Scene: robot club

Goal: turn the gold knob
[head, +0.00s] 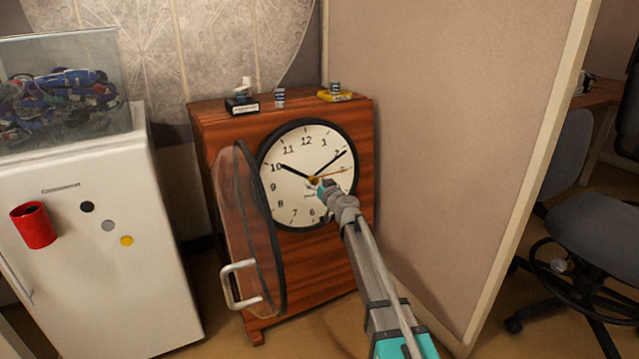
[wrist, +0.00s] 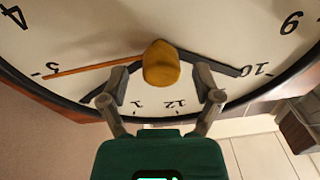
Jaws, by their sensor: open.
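The gold knob (wrist: 161,65) sits at the centre of a white clock face (head: 296,165), where the black hands and the orange hand meet. In the head view the knob (head: 314,181) shows as a small gold spot just beyond my gripper (head: 322,188). In the wrist view my gripper (wrist: 160,92) is open, with one finger on each side of the knob's lower part. The fingers are apart from each other, and I cannot tell whether either touches the knob. The clock's round glass door (head: 248,235) with a white handle (head: 238,283) stands swung open to the left.
The clock is in a wooden cabinet (head: 325,262) with small items on top. A white fridge (head: 95,255) with a red mug (head: 34,226) stands left. A beige partition (head: 440,140) is close on the right, with an office chair (head: 590,235) beyond it.

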